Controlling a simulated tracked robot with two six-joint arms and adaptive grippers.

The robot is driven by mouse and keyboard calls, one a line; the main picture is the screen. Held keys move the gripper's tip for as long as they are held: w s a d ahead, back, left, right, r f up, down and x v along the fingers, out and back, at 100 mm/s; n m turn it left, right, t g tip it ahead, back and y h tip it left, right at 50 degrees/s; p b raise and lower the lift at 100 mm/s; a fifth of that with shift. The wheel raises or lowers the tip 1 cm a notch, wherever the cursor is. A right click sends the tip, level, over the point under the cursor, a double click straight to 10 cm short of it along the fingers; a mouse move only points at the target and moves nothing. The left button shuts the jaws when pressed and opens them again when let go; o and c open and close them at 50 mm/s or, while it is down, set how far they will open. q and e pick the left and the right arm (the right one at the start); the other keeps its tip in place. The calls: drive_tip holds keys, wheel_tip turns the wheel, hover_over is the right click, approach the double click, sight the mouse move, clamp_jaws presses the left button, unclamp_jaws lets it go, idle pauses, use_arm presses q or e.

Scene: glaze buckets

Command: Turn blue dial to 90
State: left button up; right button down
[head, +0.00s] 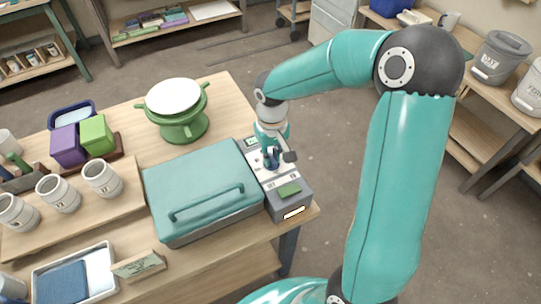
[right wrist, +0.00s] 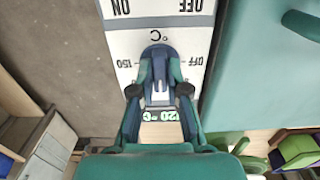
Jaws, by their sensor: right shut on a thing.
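The blue dial (right wrist: 157,56) sits on the white panel of a grey control box (head: 285,202). In the right wrist view the panel shows OFF to the right of the dial, 150 to the left and °C above it. My right gripper (right wrist: 158,72) is shut on the dial from both sides; the fingers hide part of it. A small green display (right wrist: 160,116) shows between the fingers; it seems to read 120 °C, its left part hard to read. In the head view the gripper (head: 271,160) reaches down onto the box. My left gripper is out of view.
A teal lidded box (head: 200,185) with a handle stands against the control box's left side. White cups (head: 102,178) and a tray (head: 110,281) are further left. The table ends just right of the control box.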

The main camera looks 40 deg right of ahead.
drive_tip(key=c, duration=1.2)
unclamp_jaws()
drive_tip(key=shift+w, duration=0.1)
drive_tip(key=shift+o, duration=0.2)
wheel_tip(320, 180, up, 12)
